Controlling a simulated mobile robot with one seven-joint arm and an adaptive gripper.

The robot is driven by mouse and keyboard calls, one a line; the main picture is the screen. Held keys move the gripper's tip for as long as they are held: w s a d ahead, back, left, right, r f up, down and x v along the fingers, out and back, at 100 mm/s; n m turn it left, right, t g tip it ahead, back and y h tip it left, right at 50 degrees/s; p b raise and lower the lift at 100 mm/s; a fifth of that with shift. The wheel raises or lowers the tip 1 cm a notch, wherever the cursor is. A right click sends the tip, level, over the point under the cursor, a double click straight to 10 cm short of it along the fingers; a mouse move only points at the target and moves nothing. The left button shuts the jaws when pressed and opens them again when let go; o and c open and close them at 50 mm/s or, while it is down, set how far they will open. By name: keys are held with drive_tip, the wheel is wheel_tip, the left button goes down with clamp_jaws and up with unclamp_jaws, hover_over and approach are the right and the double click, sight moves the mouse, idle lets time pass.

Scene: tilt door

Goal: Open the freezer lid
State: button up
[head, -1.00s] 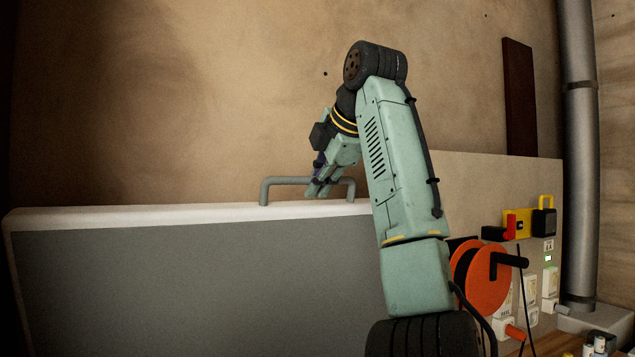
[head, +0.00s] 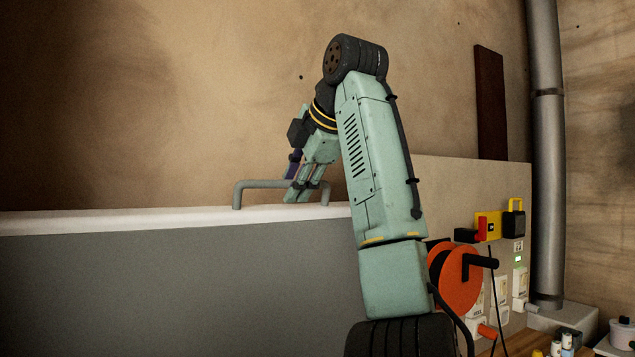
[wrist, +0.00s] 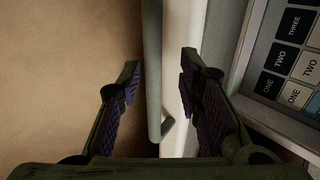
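My gripper (head: 304,197) is at the right part of the handle, pointing down. In the wrist view my gripper (wrist: 160,72) is open, with the bar between its two fingers. My arm hides the right end of the panel.
A grey pipe (head: 547,150) runs up the wall behind. The wrist view shows a framed set of tiles labelled with number words (wrist: 290,65) at the right. The wall left of my arm is clear.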

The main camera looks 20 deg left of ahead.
drive_tip(key=s+d, duration=0.6)
drive_tip(key=d, duration=0.2)
drive_tip(key=shift+s+d, duration=0.3)
drive_tip(key=shift+d, duration=0.1)
drive_tip(key=shift+f, duration=0.1)
